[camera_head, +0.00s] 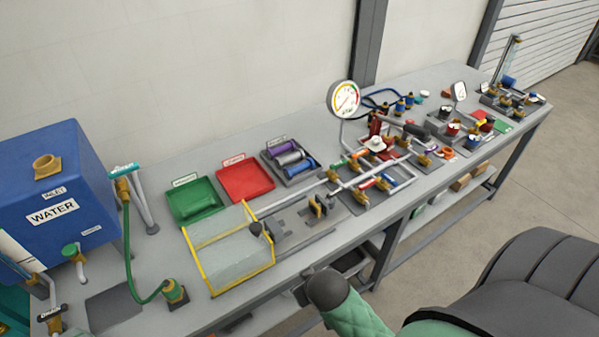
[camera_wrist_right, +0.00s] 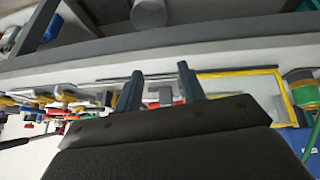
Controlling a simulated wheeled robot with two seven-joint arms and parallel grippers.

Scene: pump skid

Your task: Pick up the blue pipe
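A short blue pipe (camera_head: 299,168) lies in a dark tray (camera_head: 269,156) near the middle of the bench, in front of a grey pipe (camera_head: 292,157) and a purple pipe (camera_head: 284,147). I cannot make out the blue pipe in the right wrist view. My left gripper is not in view.
A red tray (camera_head: 246,180) and a green tray (camera_head: 195,201) stand left of the pipe tray. A yellow-edged clear guard (camera_head: 228,262) is in front. A gauge (camera_head: 343,98) rises behind the pipework. A blue water tank (camera_head: 60,190) stands at the left. Bare bench lies behind the trays.

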